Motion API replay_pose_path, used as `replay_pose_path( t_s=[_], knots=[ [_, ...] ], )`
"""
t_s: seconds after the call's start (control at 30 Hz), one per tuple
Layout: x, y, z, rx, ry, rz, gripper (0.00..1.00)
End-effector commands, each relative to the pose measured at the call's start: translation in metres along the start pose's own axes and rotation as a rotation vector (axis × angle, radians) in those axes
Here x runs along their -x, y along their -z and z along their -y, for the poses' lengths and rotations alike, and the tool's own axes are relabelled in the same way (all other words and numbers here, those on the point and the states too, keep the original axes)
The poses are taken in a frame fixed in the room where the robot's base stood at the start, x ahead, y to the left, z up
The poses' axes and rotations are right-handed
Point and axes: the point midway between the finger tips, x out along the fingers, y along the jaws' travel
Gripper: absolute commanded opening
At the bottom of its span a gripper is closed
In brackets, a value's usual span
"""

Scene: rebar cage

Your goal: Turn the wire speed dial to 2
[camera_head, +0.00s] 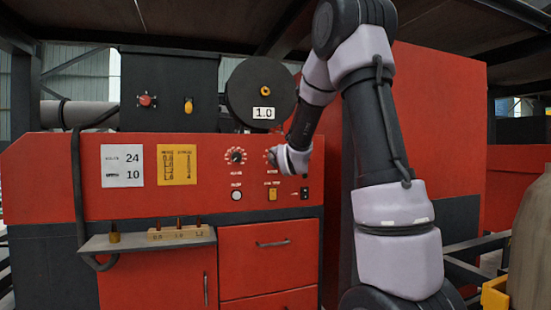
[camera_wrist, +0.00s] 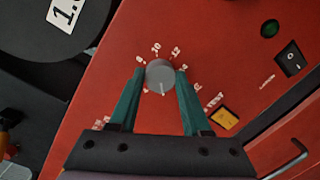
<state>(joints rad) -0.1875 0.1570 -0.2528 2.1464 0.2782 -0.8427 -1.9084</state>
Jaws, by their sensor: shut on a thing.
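A grey round dial (camera_wrist: 160,68) sits on the red panel, ringed by white numbers; 8, 10 and 12 are readable around its far side. A white pointer line on it points toward the bottom of the wrist view. My gripper (camera_wrist: 160,78) has its two green fingers on either side of this dial, shut on it. In the head view my gripper (camera_head: 273,158) is at the right-hand dial of the panel and hides most of it and its label. A second dial (camera_head: 236,156), black with white marks, is to its left, clear of the gripper.
A black reel marked 1.0 (camera_head: 260,88) hangs above.

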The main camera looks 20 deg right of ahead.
Motion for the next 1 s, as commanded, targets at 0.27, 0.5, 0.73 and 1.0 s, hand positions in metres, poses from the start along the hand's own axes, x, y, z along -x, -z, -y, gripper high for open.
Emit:
replay_pose_path(
  t_s=[0.27, 0.5, 0.73, 1.0],
  knots=[
    [0.0004, 0.0021, 0.0014, 0.05, -0.001, -0.001, 0.0],
    [0.0004, 0.0021, 0.0016, 0.055, -0.001, -0.001, 0.0],
    [0.0004, 0.002, 0.0017, 0.054, -0.001, -0.001, 0.78],
    [0.0003, 0.0009, 0.0008, 0.053, -0.003, 0.001, 0.78]
  ],
)
